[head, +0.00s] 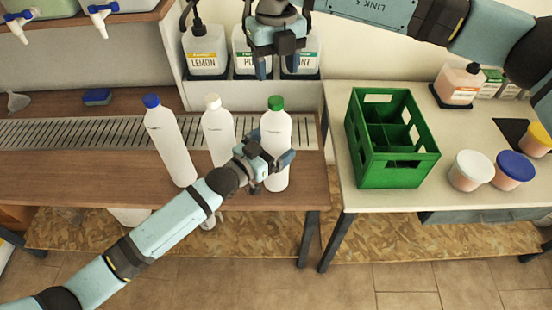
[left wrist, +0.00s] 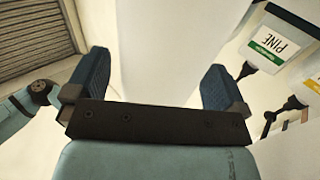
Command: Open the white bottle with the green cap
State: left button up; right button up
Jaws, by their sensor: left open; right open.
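The white bottle with the green cap (head: 276,125) stands upright on the wooden counter, at the right of a row of three. Its green cap (head: 276,102) is on it. My left gripper (head: 279,163) is open, with its fingers either side of the bottle's lower body. In the left wrist view the white body (left wrist: 165,50) fills the gap between the open fingers (left wrist: 155,90); contact cannot be told. My right gripper (head: 274,66) is open and empty, pointing down above the green cap in the head view.
A white bottle with a white cap (head: 216,125) and one with a blue cap (head: 168,140) stand to the left. Labelled containers (head: 205,60) stand behind. A green crate (head: 392,165) and tubs (head: 470,170) are on the right table, past a gap.

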pick_arm(q)
jog(key=shift+w+d, duration=0.35)
